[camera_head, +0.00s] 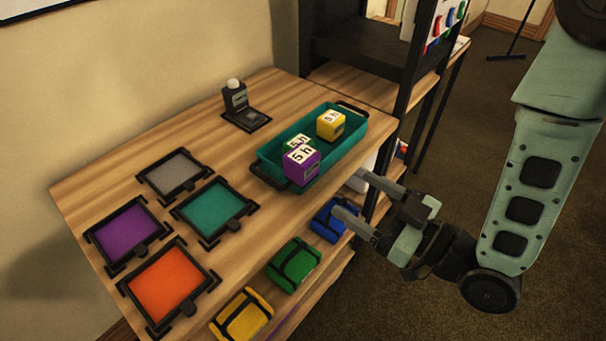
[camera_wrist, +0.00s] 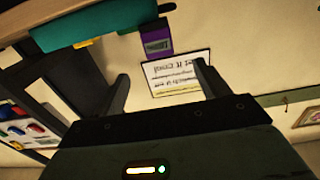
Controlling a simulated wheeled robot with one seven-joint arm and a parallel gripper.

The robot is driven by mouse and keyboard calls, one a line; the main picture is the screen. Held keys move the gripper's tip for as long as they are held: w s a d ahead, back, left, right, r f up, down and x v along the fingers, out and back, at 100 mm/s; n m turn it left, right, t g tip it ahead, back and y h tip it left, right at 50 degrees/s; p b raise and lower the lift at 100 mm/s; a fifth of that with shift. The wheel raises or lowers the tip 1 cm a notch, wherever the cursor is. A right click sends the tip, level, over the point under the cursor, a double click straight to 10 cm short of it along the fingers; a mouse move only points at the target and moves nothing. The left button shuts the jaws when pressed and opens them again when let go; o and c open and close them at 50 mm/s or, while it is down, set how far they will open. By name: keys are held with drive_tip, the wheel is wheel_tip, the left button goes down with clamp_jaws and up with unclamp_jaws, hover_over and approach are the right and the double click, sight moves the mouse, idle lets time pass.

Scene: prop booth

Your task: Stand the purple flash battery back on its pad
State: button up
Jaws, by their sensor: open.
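The purple flash battery (camera_head: 302,168) is in the near end of the teal tray (camera_head: 347,148), with a white "5 h" label facing up. It also shows in the wrist view (camera_wrist: 157,34), beside the tray's teal wall (camera_wrist: 100,24). The purple pad (camera_head: 126,231) lies bare in a black frame at the table's left. My gripper (camera_head: 351,193) is open and empty, off the table's right side and apart from the battery. In the wrist view its fingers (camera_wrist: 161,72) have nothing between them. The battery's lower part is hidden by the tray.
The tray also holds a yellow battery (camera_head: 330,125) and another labelled one, mostly hidden. Grey (camera_head: 176,174), teal (camera_head: 215,208) and orange (camera_head: 167,285) pads are empty. A black device (camera_head: 236,101) stands behind. Blue, green (camera_head: 293,263) and yellow strapped pouches line the front. A dark shelf stands right.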

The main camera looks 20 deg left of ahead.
sight(312, 165)
drive_tip(key=b+x, duration=0.5)
drive_tip(key=x, duration=0.2)
drive_tip(key=shift+r, duration=0.15)
drive_tip(key=shift+p+x, duration=0.55)
drive_tip(key=shift+x, duration=2.75)
drive_tip(key=shift+w+d, duration=0.1)
drive_tip(key=c, duration=1.4)
drive_tip(key=shift+r, duration=0.1)
drive_tip(key=shift+r, duration=0.1)
